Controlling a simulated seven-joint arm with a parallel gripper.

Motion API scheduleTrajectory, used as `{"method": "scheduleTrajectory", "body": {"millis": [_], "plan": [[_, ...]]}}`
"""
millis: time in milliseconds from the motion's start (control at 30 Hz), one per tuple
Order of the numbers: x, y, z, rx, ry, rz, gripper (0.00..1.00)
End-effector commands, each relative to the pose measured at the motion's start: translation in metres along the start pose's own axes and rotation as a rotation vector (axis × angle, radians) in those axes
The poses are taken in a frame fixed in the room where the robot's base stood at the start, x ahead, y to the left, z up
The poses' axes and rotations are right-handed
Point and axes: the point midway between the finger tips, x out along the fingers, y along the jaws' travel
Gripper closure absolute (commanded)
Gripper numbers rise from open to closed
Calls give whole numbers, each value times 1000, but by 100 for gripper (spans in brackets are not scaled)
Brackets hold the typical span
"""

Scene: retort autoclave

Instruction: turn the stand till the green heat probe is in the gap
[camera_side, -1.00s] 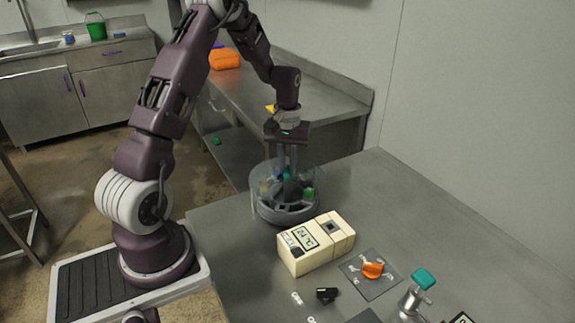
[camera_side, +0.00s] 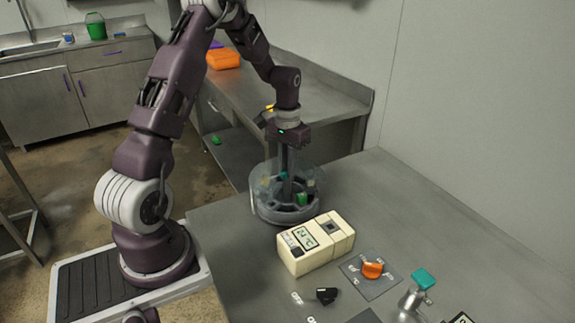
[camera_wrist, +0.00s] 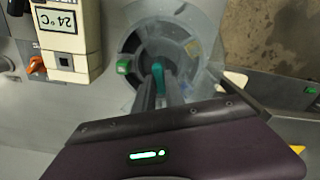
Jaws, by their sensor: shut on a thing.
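The stand (camera_side: 287,213) is a round grey turntable with a clear curved guard (camera_side: 262,178) around it, on the steel table. The green heat probe (camera_side: 301,199) sits at its front right in the side view; a green block, likely the same probe, shows at the ring's left in the wrist view (camera_wrist: 123,67). My gripper (camera_side: 285,177) points straight down over the stand's middle, its fingers shut on a teal handle (camera_wrist: 158,75). A yellow piece (camera_side: 265,183) shows dimly through the guard. I cannot clearly make out the gap's edges.
A cream meter (camera_side: 303,249) reading 24 °C stands close in front of the stand. An orange knob (camera_side: 372,269), a black switch (camera_side: 327,295) and a teal-topped valve (camera_side: 424,278) lie to the right. The table behind the stand's right is clear.

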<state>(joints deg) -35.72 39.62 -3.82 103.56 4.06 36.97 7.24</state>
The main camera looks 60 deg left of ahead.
Motion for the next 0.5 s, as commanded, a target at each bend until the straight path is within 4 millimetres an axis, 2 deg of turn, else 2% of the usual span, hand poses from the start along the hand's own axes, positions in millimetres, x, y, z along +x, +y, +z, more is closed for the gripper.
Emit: {"method": "scheduleTrajectory", "body": {"millis": [500], "plan": [[-1,0,-1,75,2,1,100]]}}
